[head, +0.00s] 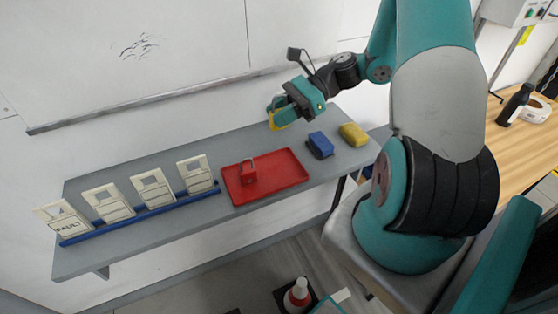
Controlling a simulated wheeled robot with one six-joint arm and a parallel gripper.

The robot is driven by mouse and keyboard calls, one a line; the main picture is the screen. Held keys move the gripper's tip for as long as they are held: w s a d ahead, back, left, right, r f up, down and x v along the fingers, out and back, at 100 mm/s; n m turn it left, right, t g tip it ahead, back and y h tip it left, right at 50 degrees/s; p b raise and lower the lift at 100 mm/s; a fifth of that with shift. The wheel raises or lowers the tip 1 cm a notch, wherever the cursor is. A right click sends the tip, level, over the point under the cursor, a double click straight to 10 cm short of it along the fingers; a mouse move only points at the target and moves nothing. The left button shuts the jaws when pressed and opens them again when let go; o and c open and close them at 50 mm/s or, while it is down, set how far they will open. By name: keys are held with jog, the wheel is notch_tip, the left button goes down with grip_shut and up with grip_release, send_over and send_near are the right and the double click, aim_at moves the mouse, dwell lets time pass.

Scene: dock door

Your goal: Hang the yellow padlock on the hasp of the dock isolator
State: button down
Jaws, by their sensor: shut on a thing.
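My gripper (276,112) is above the back of the grey shelf, close to the white wall. It is shut on a yellow thing (279,125), which looks like the yellow padlock. Only a small part of it shows below and beside the teal jaws, and its shackle cannot be made out. A grey box with red and green buttons (515,10) is cut off at the upper right edge. I cannot tell whether it is the dock isolator, and no hasp can be made out.
The grey shelf (130,242) holds a red tray (288,180) with a red padlock (248,174), a blue block (320,145), a yellow block (353,134) and several white tags in a blue rack (140,220). A wooden bench (515,150) holds a black bottle (515,104) and white tape roll (536,112).

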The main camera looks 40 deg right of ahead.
aim_at(280, 170)
notch_tip(280, 170, down, 14)
jog(key=p, duration=0.3)
jog(key=shift+f, duration=0.35)
jog(key=shift+f, duration=0.25)
jog(key=c, duration=1.4)
grip_release()
jog(key=o, duration=0.5)
jog(key=shift+r, duration=0.1)
